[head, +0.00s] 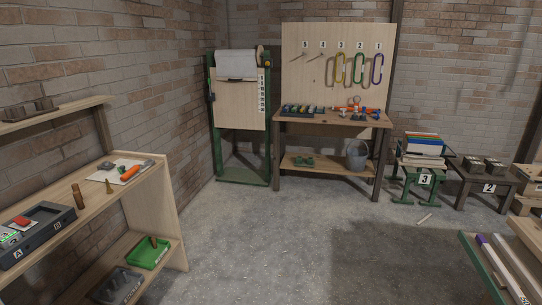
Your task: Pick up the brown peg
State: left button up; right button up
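A brown upright peg-like cylinder (78,196) stands on the wooden bench at the left, beside a dark box. A smaller brown piece (153,242) stands in or at the green tray (148,254) on the bench's lower shelf. A small tan pointed piece (108,186) stands farther back on the bench top. I cannot tell for sure which of these is the brown peg. Neither of my grippers is in view.
A dark box (36,238) with red and green parts sits at the left bench's front. A workbench (330,119) with a pegboard (337,40) stands at the back, beside a green-framed stand (240,105). Stools and planks are at the right. The middle concrete floor (270,235) is clear.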

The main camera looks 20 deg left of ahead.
aim_at(78, 199)
jog(key=u, duration=0.2)
jog(key=i, duration=1.25)
jog(key=u, duration=1.2)
jog(key=i, duration=0.95)
jog(key=u, duration=0.9)
